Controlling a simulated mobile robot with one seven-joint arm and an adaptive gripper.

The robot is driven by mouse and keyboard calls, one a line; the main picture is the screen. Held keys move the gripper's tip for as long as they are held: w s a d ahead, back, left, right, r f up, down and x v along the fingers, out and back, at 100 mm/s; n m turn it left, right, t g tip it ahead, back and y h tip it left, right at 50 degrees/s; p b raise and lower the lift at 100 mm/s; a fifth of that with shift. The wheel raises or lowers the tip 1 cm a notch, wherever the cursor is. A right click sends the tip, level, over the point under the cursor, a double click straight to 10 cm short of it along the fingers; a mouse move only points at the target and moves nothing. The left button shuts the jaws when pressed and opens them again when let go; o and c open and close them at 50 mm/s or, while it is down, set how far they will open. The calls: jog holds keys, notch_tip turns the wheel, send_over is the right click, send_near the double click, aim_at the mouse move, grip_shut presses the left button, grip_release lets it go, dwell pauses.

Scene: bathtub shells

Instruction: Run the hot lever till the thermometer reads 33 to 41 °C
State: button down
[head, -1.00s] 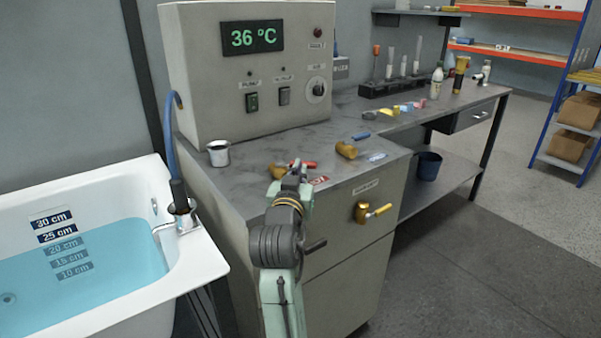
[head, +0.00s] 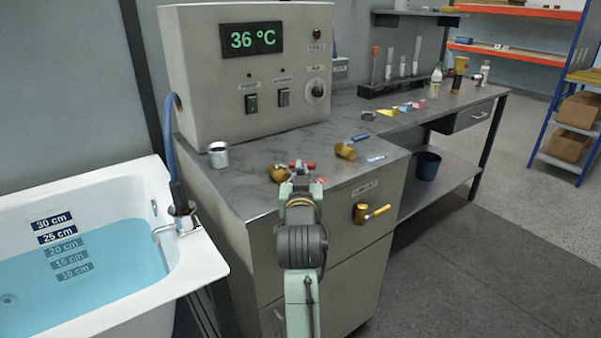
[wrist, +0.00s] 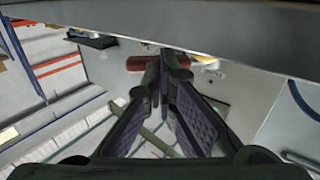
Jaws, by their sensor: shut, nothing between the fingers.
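The green thermometer display (head: 252,39) on the grey control box reads 36 °C. The hot valve is a brass body (head: 279,173) with a red lever (head: 306,166), on the metal counter. My gripper (head: 300,180) is at the counter's front edge, just in front of the red lever in the head view. In the wrist view the fingers (wrist: 165,72) meet at their tips with nothing between them. The red lever (wrist: 140,62) shows behind the fingertips; I cannot tell if they touch it. My wrist partly hides the label below the lever.
A blue-levered brass valve (head: 346,151) stands to the right on the counter. A yellow-handled valve (head: 361,213) projects from the cabinet front. A metal cup (head: 218,156) stands left. The bathtub (head: 205,262) holds blue water near the 25 cm mark. Floor at right is clear.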

aim_at(308, 164)
jog(key=shift+w+d+n+y, duration=0.35)
jog(key=shift+w+n+y, duration=0.25)
jog(key=shift+y, duration=0.5)
jog(key=shift+w+d+p, duration=0.2)
jog(key=shift+w, duration=0.3)
jog(key=shift+w+d+p, duration=0.15)
jog(key=shift+w+p, duration=0.05)
jog(key=shift+w, duration=0.9)
